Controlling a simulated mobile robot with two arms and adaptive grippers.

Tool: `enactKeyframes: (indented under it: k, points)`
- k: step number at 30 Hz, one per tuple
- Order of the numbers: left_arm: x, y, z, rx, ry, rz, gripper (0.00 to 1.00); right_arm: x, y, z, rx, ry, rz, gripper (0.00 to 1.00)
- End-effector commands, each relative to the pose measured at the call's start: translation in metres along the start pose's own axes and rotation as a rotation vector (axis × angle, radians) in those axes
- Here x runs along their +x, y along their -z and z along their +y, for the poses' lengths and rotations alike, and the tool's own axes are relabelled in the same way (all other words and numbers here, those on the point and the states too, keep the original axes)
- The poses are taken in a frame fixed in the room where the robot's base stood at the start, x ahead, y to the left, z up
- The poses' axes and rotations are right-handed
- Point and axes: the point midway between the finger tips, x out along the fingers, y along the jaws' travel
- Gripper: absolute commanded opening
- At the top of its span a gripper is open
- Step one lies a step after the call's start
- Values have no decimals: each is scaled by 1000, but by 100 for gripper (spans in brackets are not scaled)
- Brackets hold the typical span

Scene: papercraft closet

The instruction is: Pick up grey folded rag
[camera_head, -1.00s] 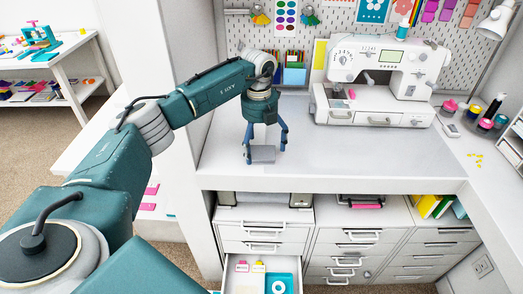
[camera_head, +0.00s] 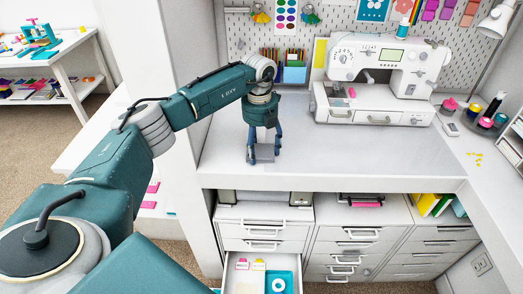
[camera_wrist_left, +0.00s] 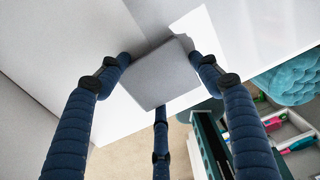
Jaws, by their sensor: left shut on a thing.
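The grey folded rag (camera_head: 264,153) is a small flat grey square at the front part of the white desk top (camera_head: 330,165). My left gripper (camera_head: 264,158) points down over it, with its fingers closed in around the rag. In the left wrist view the rag (camera_wrist_left: 160,73) lies between the blue fingers of the left gripper (camera_wrist_left: 162,80), with fingertips at its left and right edges and one finger below. I cannot tell whether the rag is clear of the desk. My right gripper is not in view.
A white sewing machine (camera_head: 385,72) stands at the back of the desk, right of my left gripper. A blue holder with pencils (camera_head: 294,72) is behind the gripper. An open drawer (camera_head: 240,282) sits below the desk. The desk middle is clear.

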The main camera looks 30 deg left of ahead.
Motion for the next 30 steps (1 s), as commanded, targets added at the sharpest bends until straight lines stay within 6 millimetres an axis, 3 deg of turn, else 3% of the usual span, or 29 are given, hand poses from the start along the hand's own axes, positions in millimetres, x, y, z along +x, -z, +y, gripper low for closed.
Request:
enactKeyframes:
  k: [8,21,27,30]
  points:
    - [-26,-1,-1,1,3,-3,48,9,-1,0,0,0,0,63]
    - [-145,-1,-5,0,4,-5,48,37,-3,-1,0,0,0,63]
    - [-185,0,-5,0,1,-2,48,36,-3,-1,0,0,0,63]
    - [-194,0,-5,0,0,-1,48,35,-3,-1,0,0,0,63]
